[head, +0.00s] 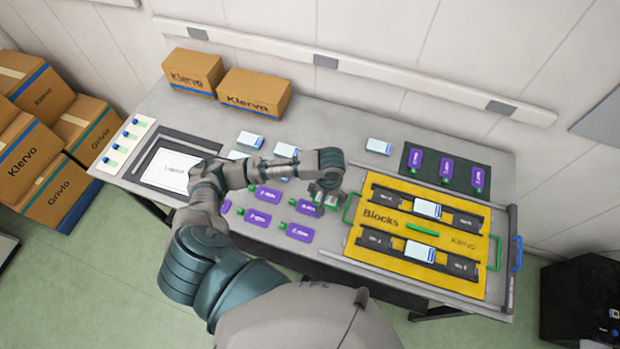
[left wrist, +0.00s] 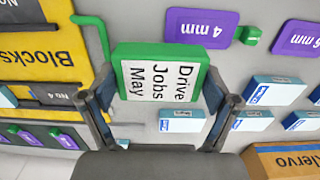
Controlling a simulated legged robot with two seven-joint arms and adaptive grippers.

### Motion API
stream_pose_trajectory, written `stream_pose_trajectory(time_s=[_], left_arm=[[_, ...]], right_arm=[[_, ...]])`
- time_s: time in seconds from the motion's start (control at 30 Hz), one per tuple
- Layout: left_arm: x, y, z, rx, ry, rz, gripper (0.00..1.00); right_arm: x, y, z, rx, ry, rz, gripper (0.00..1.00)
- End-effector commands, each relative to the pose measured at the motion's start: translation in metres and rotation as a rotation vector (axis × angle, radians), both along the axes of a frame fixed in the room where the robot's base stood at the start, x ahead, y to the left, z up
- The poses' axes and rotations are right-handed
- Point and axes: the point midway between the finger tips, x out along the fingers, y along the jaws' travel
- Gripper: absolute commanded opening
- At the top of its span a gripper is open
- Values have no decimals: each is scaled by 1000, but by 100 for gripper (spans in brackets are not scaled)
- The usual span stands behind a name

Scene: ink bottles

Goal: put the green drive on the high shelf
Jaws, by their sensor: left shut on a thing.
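The green drive (left wrist: 160,75) is a flat green-edged case with a white label reading "Drive Jobs May". In the left wrist view it sits between the two fingers of my left gripper (left wrist: 158,92), which are shut on its sides. In the head view my left gripper (head: 325,187) is over the middle of the table, just left of the yellow board, and the drive (head: 332,199) is mostly hidden under it. I cannot tell how far the drive is above the table. No high shelf is clearly identifiable. My right gripper is not in view.
The yellow Blocks board (head: 365,258) with green handles lies at right. Purple tags (head: 257,218) and blue-white boxes (head: 379,146) lie around the gripper. Two cardboard boxes (head: 254,92) stand at the back left. A grey panel (head: 602,115) shows at far right.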

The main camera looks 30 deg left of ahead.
Motion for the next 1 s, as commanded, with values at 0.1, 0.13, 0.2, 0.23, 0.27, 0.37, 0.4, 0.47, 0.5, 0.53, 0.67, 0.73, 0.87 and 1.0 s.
stream_pose_trajectory(time_s=[0.1,0.13,0.2,0.23,0.27,0.37,0.4,0.47,0.5,0.53,0.67,0.73,0.87,1.0], left_arm=[[11,35,-2,4,0,7,47],[13,42,-3,3,1,5,47],[17,57,-4,3,0,4,47],[19,62,-5,3,-1,4,47],[20,65,-5,2,-1,2,47],[23,75,-6,2,-1,1,47],[23,77,-6,1,-2,0,47],[24,78,-9,0,-1,-1,47],[24,79,-12,1,0,-1,47],[23,79,-16,1,1,0,47],[24,80,-36,0,1,0,47],[24,80,-42,-1,0,-2,47],[24,80,-43,-1,-1,-2,47],[23,80,-44,-1,0,-2,90]], right_arm=[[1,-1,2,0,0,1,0],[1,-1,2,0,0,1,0],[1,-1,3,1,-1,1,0],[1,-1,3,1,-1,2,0],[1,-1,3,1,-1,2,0],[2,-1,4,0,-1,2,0],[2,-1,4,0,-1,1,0],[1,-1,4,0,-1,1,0],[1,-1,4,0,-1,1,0],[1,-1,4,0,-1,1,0],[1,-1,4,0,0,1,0],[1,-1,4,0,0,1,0],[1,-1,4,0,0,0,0],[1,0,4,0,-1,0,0]])
